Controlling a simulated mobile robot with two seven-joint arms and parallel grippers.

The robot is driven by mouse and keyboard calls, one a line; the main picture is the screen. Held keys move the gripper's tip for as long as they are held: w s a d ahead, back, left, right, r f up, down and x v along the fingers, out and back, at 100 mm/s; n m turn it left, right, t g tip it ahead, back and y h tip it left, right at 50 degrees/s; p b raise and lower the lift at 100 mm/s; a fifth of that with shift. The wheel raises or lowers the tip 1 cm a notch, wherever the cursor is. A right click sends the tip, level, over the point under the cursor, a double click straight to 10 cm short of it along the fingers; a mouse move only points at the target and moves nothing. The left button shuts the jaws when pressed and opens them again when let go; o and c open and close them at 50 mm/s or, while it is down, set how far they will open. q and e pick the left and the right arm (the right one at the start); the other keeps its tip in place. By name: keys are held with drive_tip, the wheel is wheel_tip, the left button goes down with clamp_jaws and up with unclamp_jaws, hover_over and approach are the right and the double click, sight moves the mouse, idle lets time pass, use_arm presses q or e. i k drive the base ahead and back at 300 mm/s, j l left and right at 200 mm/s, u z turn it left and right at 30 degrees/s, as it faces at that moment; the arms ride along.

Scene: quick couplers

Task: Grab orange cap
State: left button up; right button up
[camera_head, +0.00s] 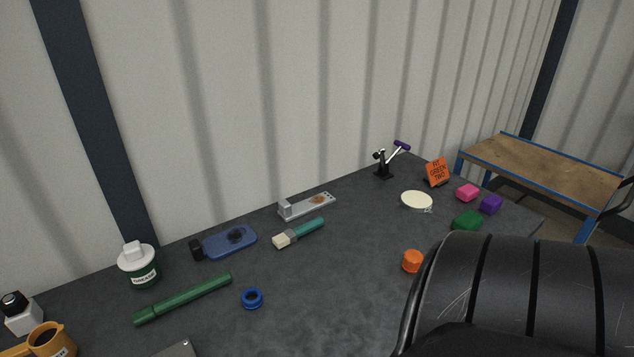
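The orange cap (412,261) is a small ribbed cylinder standing on the dark tabletop, right of the middle of the head view.
The dark table (340,270) carries a blue ring (252,298), a green tube (184,299), a brush (300,233), a grease tub (138,265), an orange sign (437,172) and coloured blocks (467,222). A wooden-topped cart (545,168) stands beyond. The table's middle is clear.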

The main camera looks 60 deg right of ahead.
sight(412, 259)
drive_tip(key=k+z, duration=0.3)
drive_tip(key=k+l+z, duration=0.1)
drive_tip(key=z, duration=0.2)
drive_tip(key=k+j+z, duration=0.1)
drive_tip(key=z, duration=1.6)
